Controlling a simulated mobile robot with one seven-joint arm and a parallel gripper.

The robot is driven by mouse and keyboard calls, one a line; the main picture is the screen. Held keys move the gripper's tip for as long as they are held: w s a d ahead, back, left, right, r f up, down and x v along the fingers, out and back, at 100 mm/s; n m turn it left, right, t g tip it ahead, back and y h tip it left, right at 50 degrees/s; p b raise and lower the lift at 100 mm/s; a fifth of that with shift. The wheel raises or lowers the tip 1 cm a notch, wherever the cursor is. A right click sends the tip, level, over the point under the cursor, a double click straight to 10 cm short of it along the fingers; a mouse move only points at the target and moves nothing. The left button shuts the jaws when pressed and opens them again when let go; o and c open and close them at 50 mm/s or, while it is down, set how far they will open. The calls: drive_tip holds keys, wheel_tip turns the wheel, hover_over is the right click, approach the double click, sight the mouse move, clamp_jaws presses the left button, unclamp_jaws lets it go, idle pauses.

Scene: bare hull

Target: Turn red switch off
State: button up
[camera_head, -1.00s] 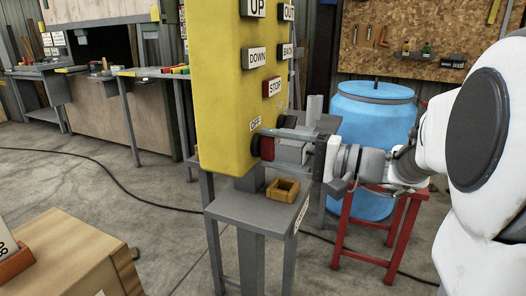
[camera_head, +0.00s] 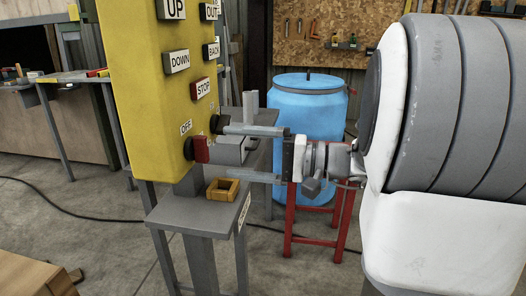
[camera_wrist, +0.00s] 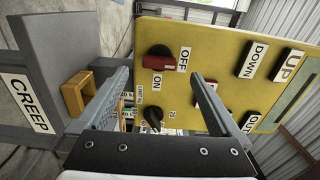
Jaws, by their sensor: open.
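The yellow control panel (camera_head: 150,95) carries a red switch (camera_head: 201,149) near its lower edge, next to an OFF label. In the wrist view the red switch (camera_wrist: 160,62) has a black round part and sits beside the OFF and ON labels. My gripper (camera_head: 228,151) is open, with its two fingers pointing at the panel. In the wrist view my gripper (camera_wrist: 158,76) has one finger on each side of the switch's line, and nothing is between them. I cannot tell whether the fingertips touch the panel.
A second black knob (camera_wrist: 152,116) sits near the red switch. A grey stand (camera_head: 190,212) below the panel holds a small yellow square frame (camera_head: 222,189). A blue barrel (camera_head: 310,120) on a red stand (camera_head: 312,240) is behind my gripper.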

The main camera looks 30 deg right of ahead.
drive_tip(key=p+v, duration=0.1)
drive_tip(key=v, duration=1)
drive_tip(key=shift+p, duration=0.3)
